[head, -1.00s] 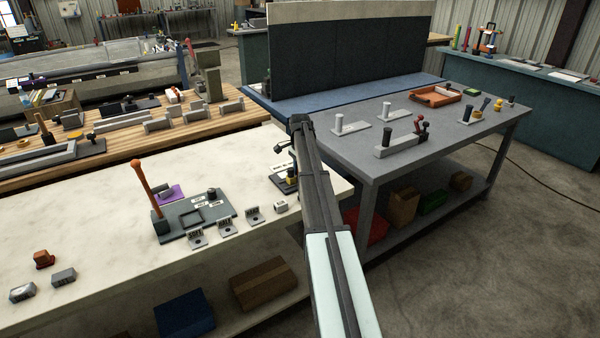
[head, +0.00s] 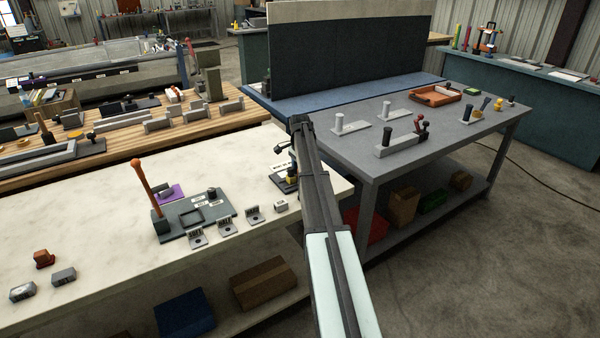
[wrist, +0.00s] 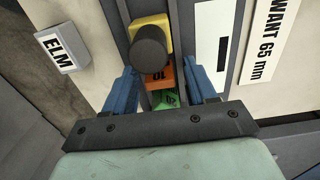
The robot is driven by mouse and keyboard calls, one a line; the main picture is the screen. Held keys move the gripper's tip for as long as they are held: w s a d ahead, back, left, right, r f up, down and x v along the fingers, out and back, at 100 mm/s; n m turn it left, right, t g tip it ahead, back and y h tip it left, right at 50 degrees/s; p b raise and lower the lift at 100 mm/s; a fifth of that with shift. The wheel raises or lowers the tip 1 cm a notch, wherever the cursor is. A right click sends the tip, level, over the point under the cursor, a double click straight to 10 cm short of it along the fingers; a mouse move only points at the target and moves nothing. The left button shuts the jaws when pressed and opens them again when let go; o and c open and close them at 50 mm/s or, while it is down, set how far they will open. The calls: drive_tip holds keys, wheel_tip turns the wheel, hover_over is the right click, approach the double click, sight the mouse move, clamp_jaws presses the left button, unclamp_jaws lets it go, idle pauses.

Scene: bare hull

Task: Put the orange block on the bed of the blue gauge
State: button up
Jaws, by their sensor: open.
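In the wrist view, an orange block (wrist: 160,76) with dark lettering lies between the two blue fingers of my gripper (wrist: 161,83). The gripper is open, one finger on each side of the block; I cannot tell whether either touches it. A green block (wrist: 165,99) sits beside the orange one, on the side towards the gripper body. A yellow block (wrist: 152,22) with a dark round knob (wrist: 150,52) adjoins its far side, and the knob overlaps it in the picture. In the head view my arm hides most of this spot. I cannot identify the blue gauge for sure.
A grey block marked ELM (wrist: 62,50) and a "WANT 65 mm" card (wrist: 262,42) flank the gripper. On the pale bench (head: 100,220) stand a dark plate with a square recess (head: 222,217), an upright orange-handled lever (head: 142,182) and a reddish-orange piece (head: 44,259). The bench's middle left is clear.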

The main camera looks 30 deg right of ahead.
wheel_tip(320, 180, up, 12)
idle(0.6)
